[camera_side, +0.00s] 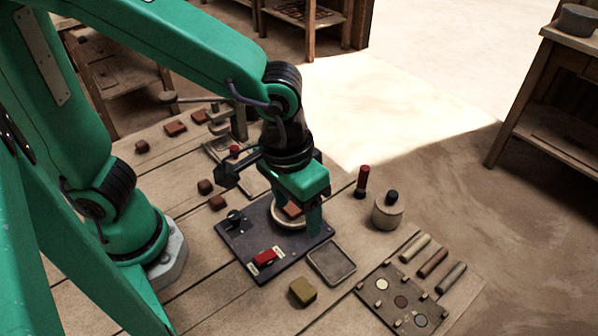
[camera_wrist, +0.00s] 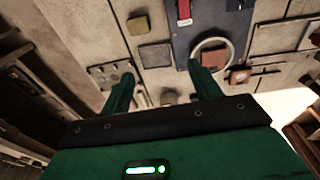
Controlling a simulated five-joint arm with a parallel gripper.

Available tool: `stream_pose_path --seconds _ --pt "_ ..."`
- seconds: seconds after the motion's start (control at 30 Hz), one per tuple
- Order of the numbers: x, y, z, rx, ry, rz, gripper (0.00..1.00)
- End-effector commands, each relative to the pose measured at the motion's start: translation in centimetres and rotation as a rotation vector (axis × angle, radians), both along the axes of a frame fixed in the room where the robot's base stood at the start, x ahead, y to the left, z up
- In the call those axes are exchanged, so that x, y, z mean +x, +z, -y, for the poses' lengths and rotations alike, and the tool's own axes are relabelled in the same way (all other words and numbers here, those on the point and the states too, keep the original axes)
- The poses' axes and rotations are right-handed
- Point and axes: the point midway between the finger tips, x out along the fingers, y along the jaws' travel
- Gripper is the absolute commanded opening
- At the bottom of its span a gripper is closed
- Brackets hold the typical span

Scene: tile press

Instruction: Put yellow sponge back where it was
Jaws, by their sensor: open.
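The yellow sponge (camera_side: 303,291), a small dull-yellow block, lies on the wooden table near the front, left of and below a shallow grey tray (camera_side: 331,262). It also shows in the wrist view (camera_wrist: 139,25), above the tray (camera_wrist: 154,55). My gripper (camera_side: 302,222) is open, pointing down over the dark blue board, apart from the sponge. A red-brown tile (camera_side: 291,209) on a pale round plate (camera_side: 285,224) shows by its fingers. In the wrist view my gripper (camera_wrist: 160,76) has its fingers spread with nothing held between them.
The dark blue board (camera_side: 242,243) carries a red switch (camera_side: 265,258) and a black knob (camera_side: 234,217). A black-knobbed pot (camera_side: 388,212) and a red-topped cylinder (camera_side: 362,182) stand at right. Colored sticks (camera_side: 433,262) lie beside a sample board (camera_side: 376,297). Bare table lies around the sponge.

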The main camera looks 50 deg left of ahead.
Motion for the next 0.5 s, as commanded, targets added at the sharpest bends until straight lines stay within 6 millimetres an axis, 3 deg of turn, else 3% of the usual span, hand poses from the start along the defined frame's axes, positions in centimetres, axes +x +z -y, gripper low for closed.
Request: stream_pose_path --seconds 0.2,0.5 --pt "1.9 3.2 -6.3 -0.043 0.014 0.109 0.63" --pt "1.8 6.4 -14.6 -0.027 0.020 0.278 0.63"
